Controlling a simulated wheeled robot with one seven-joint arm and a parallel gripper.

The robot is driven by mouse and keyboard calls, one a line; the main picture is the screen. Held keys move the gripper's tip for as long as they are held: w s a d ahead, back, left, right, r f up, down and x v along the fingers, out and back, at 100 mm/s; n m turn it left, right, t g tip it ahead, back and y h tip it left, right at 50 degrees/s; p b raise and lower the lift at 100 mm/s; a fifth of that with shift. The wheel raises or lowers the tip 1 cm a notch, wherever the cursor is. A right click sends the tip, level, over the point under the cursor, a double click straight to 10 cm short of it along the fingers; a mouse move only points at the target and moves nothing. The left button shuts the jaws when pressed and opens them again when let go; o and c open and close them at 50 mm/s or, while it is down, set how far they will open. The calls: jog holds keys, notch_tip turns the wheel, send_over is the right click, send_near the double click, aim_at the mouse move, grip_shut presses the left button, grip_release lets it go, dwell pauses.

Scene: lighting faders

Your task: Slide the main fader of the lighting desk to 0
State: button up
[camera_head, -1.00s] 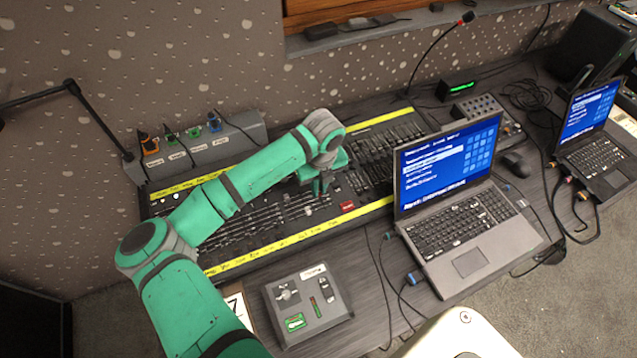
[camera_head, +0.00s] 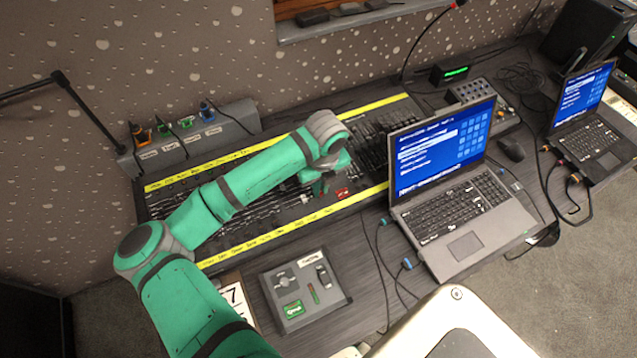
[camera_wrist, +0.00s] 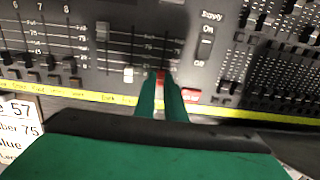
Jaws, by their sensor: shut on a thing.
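The lighting desk (camera_head: 250,232) is a long dark board with yellow label strips along its far and near edges. My gripper (camera_head: 320,188) is over its middle, near the front strip. In the wrist view my green fingers (camera_wrist: 161,82) are shut on a red fader cap (camera_wrist: 161,77), which I take for the main fader. The cap is near the front end of its slot, about level with a white cap (camera_wrist: 128,74) to its left. The fingers hide part of the cap and the slot's end. A grey cap (camera_wrist: 102,31) sits farther up its slot.
A red button (camera_head: 342,194) is just right of the fingers. An open laptop (camera_head: 450,180) overlaps the desk's right part. A small grey control box (camera_head: 305,290) lies in front of the desk. A power strip with coloured plugs (camera_head: 190,140) stands behind it.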

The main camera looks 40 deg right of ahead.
jog(key=shift+o, duration=2.3)
jog(key=shift+s+d, duration=0.1)
jog(key=shift+d, duration=0.05)
jog(key=shift+a+r, duration=0.25)
jog(key=shift+r, duration=0.05)
jog(key=shift+d+r, duration=0.15)
jog(key=shift+r, duration=0.85)
jog(key=shift+r, duration=0.1)
